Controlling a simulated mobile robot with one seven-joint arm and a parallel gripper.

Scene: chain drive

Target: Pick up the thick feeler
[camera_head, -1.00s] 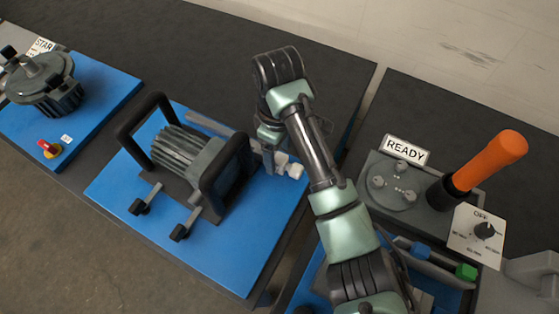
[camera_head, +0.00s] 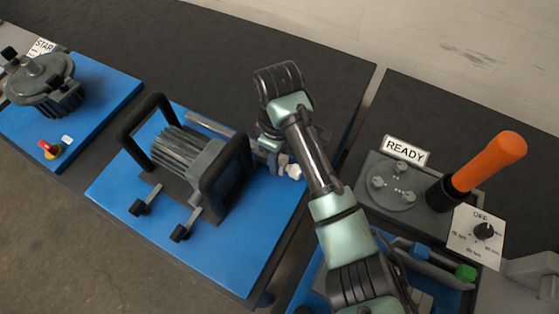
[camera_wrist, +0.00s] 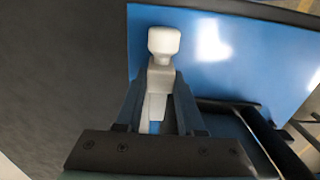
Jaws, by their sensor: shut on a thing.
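My gripper (camera_wrist: 157,92) is shut on a pale piece with a white knob (camera_wrist: 163,42) at its end. The piece lies between the two dark fingers, with its knob beyond them. In the head view my gripper (camera_head: 270,148) is beside the motor's black frame, partly hidden by my arm, and the white knob (camera_head: 293,171) shows just right of it. Two handled pieces, one blue (camera_head: 420,250) and one green (camera_head: 465,272), lie at the lower right, apart from my gripper. I cannot tell from the pictures which piece is the thick feeler.
A ribbed motor (camera_head: 185,152) with black frames stands on a blue plate (camera_head: 235,245), with two black-knobbed bolts in front. Dark bench behind is clear.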

